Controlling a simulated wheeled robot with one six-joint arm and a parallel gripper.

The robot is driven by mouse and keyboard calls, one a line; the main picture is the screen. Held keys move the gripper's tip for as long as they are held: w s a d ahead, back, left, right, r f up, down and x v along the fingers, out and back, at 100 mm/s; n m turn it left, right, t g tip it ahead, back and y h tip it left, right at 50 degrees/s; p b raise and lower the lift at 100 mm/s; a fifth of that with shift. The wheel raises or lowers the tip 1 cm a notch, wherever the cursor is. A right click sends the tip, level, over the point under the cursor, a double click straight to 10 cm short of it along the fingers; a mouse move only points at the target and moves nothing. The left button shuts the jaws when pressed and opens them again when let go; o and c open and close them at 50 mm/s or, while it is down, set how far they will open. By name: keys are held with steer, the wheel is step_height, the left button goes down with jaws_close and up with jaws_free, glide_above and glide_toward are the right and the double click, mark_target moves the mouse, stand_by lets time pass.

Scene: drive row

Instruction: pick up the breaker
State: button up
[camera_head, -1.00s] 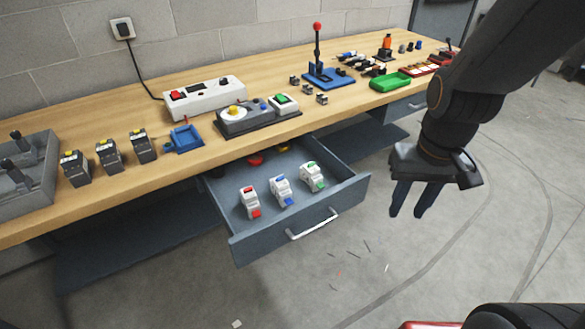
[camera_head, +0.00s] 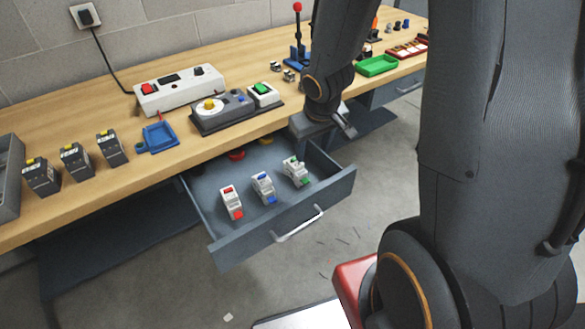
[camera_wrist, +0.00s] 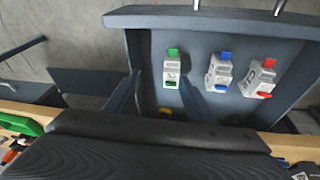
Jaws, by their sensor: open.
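Three white breakers stand in a row in the open drawer (camera_head: 222,250). One has red parts (camera_head: 231,203), one blue parts (camera_head: 263,188), one green parts (camera_head: 296,171). In the wrist view the green breaker (camera_wrist: 172,68) appears between the finger ends of my gripper (camera_wrist: 160,80), with the blue breaker (camera_wrist: 219,72) and red breaker (camera_wrist: 261,78) to its right. My gripper is open and empty. In the head view it is over the drawer's back right corner, its fingers mostly hidden. I cannot tell how high it is above the green breaker.
The workbench (camera_head: 85,205) runs behind and above the drawer. It carries a white power strip (camera_head: 180,90), a grey control box (camera_head: 222,115), a blue tray (camera_head: 159,137), and a green tray (camera_head: 376,66). A red round thing (camera_head: 236,155) lies at the drawer's back.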

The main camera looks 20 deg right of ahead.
mark_target(294, 159)
steer(key=w+a+f, duration=0.1)
steer(key=w+a+f+n+y, duration=0.1)
steer(key=f, duration=0.1)
steer(key=w+a+f+y, duration=0.1)
steer(key=w+f, duration=0.1)
steer(key=shift+w+f+n+t, duration=0.1)
steer(key=shift+n+t, duration=0.3)
steer(key=x, duration=0.2)
steer(key=shift+w+a+f+b, duration=0.1)
steer(key=shift+w+f+b, duration=0.05)
steer(key=shift+f+b, duration=0.15)
steer(key=shift+d+b+x, duration=0.1)
steer(key=shift+b+x, duration=0.2)
steer(key=shift+x, duration=1.05)
steer(key=shift+d+b+x, duration=0.15)
steer(key=shift+b+x, duration=0.1)
steer(key=shift+x, duration=1.1)
jaws_close()
